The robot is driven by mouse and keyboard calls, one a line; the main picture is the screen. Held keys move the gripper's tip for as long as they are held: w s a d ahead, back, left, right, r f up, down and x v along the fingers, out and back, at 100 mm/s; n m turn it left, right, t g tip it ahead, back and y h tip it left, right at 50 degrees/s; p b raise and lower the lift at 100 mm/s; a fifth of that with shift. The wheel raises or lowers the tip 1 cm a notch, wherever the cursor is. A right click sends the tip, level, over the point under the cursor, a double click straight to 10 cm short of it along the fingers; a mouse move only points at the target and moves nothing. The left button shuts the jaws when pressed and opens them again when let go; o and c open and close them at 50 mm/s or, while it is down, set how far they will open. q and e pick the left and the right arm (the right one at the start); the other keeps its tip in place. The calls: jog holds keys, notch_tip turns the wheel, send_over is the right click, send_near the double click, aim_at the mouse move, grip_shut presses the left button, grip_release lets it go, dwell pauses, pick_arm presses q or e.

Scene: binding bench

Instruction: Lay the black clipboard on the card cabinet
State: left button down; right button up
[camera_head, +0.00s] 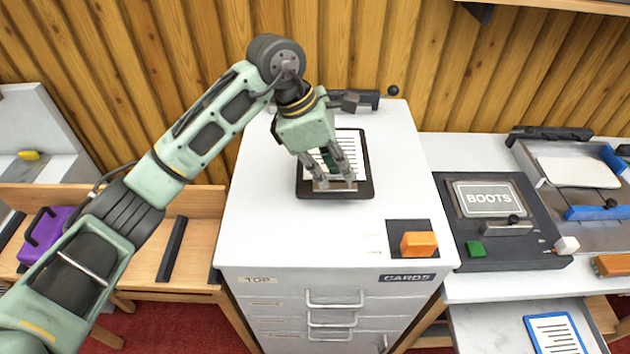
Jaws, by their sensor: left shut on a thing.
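The black clipboard (364,183) with a lined white sheet is over the top of the white card cabinet (265,215), which has a "CARDS" label on its front edge. It looks flat, its metal clip towards the front. Whether it touches the cabinet top or is held just above it, I cannot tell. My left gripper (336,182) reaches down from above and is shut on the clipboard at its clip end. The gripper hides part of the sheet. My right gripper is not in view.
An orange block (418,244) sits on a dark square (397,229) at the cabinet's front right corner. A dark device (365,99) stands at its back edge. The cabinet's left side and front middle are clear.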

aim_at(316, 186)
pick_arm(q)
jog(key=a+f, duration=0.2)
jog(key=a, duration=0.1)
jog(key=shift+w+p, duration=0.15)
jog(key=shift+p, duration=0.25)
notch_tip(316, 186, down, 3)
jog(key=shift+p, duration=0.85)
jog(key=shift+f, duration=0.55)
jog(key=shift+f, duration=0.1)
jog(key=c, duration=1.9)
grip_release()
jog(key=shift+c, duration=0.2)
